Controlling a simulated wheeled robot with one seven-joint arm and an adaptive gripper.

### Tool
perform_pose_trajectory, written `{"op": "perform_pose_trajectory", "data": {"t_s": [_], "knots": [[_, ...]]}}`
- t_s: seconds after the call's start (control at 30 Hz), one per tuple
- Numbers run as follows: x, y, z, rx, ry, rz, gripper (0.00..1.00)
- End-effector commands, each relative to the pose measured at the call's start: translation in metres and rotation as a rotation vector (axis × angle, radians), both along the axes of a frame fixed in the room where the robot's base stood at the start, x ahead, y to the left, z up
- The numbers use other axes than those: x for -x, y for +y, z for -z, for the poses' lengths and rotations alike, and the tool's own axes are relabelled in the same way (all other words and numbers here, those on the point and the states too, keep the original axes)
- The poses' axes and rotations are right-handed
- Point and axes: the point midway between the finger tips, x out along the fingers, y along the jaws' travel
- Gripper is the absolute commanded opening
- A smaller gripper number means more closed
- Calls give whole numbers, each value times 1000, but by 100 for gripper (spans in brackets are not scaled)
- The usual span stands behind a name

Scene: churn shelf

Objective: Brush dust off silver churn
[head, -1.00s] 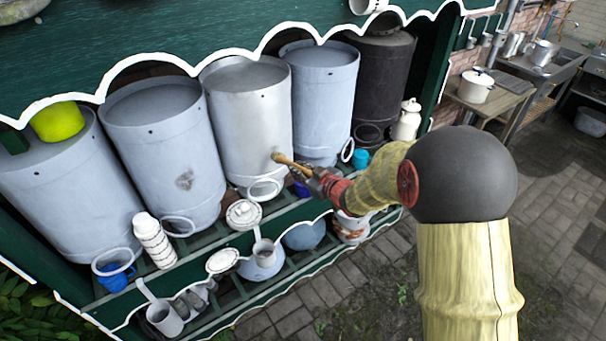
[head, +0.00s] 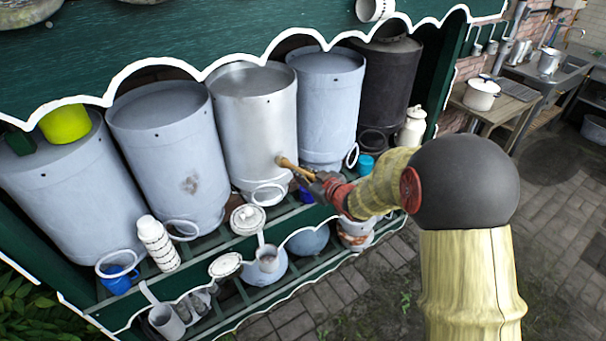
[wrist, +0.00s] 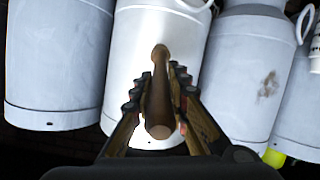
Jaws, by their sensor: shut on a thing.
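The silver churn (head: 255,125) stands on the shelf between paler blue-grey churns and looks shinier than they do. It also shows in the wrist view (wrist: 139,45). My gripper (head: 308,177) is shut on a brown wooden brush (head: 287,163) in front of the churn's lower right side. In the wrist view the fingers (wrist: 160,85) clasp the brush (wrist: 159,108) from both sides, and its rounded far end overlaps the churn's wall. I cannot tell whether it touches. No bristles or separate dust patch on the silver churn can be made out.
Another churn (head: 167,150), left of the silver one, has a brown stain. A dark churn (head: 385,85) stands at the right. A white canister (head: 157,243), lids and ladles crowd the lower shelf. A scalloped green board (head: 150,45) overhangs the churns. Paving (head: 545,220) is open at right.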

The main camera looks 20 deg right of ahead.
Motion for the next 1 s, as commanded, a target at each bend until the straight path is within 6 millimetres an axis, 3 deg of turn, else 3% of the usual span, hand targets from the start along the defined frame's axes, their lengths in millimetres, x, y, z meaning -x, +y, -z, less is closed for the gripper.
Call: {"op": "perform_pose_trajectory", "data": {"t_s": [1.0], "knots": [[-15, -1, -1, 0, 0, 1, 0]]}}
